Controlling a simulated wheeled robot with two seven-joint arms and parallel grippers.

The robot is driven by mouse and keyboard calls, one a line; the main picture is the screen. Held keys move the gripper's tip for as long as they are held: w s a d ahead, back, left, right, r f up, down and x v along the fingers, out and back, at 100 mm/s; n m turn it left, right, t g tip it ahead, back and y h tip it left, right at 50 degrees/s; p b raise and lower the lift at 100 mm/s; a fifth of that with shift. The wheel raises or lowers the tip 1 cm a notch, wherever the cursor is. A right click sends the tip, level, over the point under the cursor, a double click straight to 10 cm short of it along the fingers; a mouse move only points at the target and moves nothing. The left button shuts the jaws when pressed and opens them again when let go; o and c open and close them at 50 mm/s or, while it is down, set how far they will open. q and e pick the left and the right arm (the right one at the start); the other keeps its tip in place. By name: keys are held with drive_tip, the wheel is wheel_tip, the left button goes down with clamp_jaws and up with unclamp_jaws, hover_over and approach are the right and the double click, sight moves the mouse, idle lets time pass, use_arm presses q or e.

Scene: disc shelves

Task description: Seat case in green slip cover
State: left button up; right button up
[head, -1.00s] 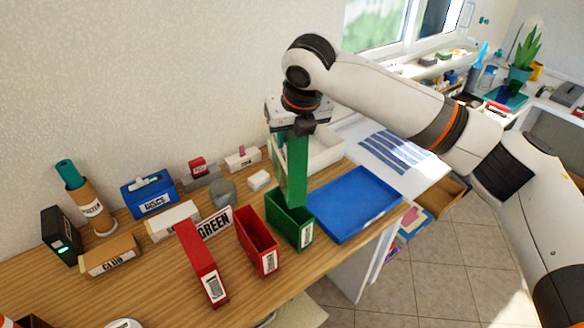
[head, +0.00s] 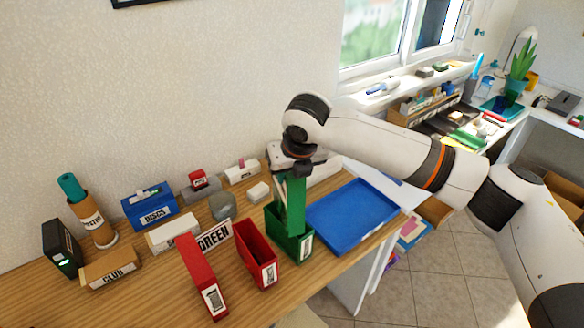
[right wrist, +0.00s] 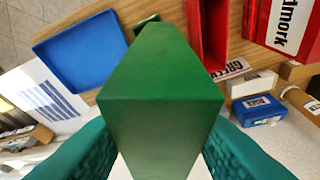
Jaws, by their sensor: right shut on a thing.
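The green case (head: 291,205) is held upright in my right gripper (head: 291,172), which is shut on its upper end. The green slip cover (head: 287,246) stands on the wooden table directly below. In the head view the case's lower end appears inside the cover's open top, its bottom hidden by the walls. How deep it sits I cannot tell. In the right wrist view the case (right wrist: 160,95) fills the middle between the teal fingers, and only a small piece of the cover (right wrist: 146,22) shows beyond it. My left gripper is not in view.
An open red slip cover (head: 257,255) stands just left of the green one, with a red case (head: 201,276) further left. A blue tray (head: 352,216) lies close on the right. A "GREEN" sign (head: 214,236) and small boxes stand behind and left.

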drive_tip(key=shift+f, duration=0.1)
drive_tip(key=o, duration=1.2)
drive_tip(key=shift+r+b, duration=0.35)
drive_tip(key=shift+r, duration=0.1)
drive_tip(key=b+v, duration=0.2)
drive_tip(key=v, duration=1)
drive_tip(key=shift+r, duration=0.15)
